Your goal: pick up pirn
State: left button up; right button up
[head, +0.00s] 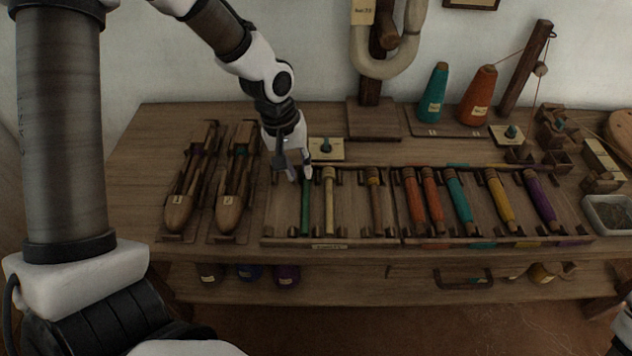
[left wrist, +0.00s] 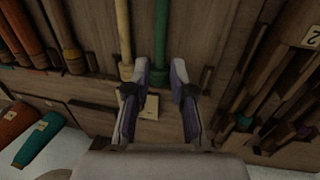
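A green pirn (head: 305,208) lies lengthwise in the left tray (head: 285,237) on the bench. A bare cream pirn (head: 329,205) lies just right of it, and a tan pirn (head: 375,205) farther right. My left gripper (head: 299,175) points down at the far end of the green pirn. In the left wrist view its fingers (left wrist: 164,72) are apart, with the green pirn (left wrist: 161,30) in line with the gap between the tips. Nothing is visibly clamped; whether the fingers touch the pirn cannot be told. The right gripper is not clearly in view.
Two wooden shuttles (head: 234,205) lie left of the tray. A right-hand tray holds orange, teal, yellow and purple pirns (head: 540,198). Teal (head: 433,95) and orange (head: 478,95) cones and a post (head: 525,68) stand behind. A small labelled block (head: 327,149) sits behind the left tray.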

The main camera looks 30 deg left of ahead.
aim_at(305, 190)
pick_arm(q)
jog(key=f, duration=0.2)
jog(key=f+b, duration=0.1)
jog(key=f, duration=0.1)
jog(key=d+f, duration=0.1)
jog(key=f, duration=0.1)
jog(key=shift+w+f+b, duration=0.1)
jog(key=shift+w+b, duration=0.15)
jog(key=shift+b, duration=0.1)
jog(key=shift+s, duration=0.1)
grip_shut()
jog(key=shift+r, duration=0.2)
